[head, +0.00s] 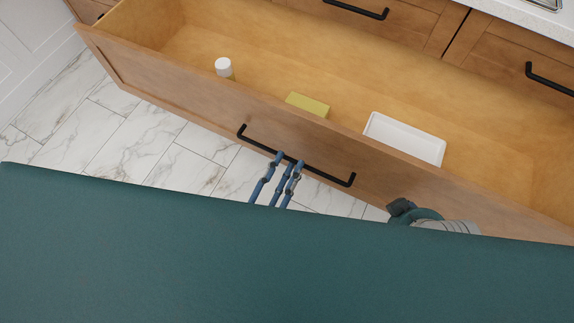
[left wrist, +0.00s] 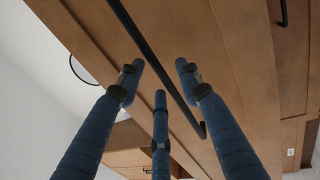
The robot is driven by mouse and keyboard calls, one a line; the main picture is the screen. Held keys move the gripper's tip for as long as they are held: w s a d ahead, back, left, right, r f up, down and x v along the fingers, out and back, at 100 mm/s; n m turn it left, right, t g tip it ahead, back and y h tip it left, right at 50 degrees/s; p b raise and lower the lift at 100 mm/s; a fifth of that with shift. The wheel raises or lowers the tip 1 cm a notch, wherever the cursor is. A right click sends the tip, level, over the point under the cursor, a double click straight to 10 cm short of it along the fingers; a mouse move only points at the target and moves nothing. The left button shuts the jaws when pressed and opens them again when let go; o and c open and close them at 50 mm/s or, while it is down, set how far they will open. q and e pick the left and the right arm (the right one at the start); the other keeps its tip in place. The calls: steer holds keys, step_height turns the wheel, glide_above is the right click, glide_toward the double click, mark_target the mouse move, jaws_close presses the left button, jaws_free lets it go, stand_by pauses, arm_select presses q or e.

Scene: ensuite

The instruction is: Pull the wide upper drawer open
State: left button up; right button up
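The wide upper drawer (head: 200,97) is pulled well out in the head view, its wooden inside showing. Its long black bar handle (head: 329,176) is on the front, and the bar also runs diagonally through the left wrist view (left wrist: 150,57). My left gripper (head: 288,160) is at the middle of the handle. In the left wrist view its blue fingers (left wrist: 161,75) lie on both sides of the bar, with visible gaps, so it looks open around it. My teal body hides the left arm.
In the drawer are a white-capped bottle (head: 224,68), a yellow-green block (head: 308,104) and a white tray (head: 405,138). Closed drawer fronts with black handles (head: 357,9) lie behind, under a pale countertop (head: 520,17). Marble-look floor (head: 135,140) is bare at the left.

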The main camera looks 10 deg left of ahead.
arm_select(q)
steer(key=v, duration=1.2)
stand_by(0.5)
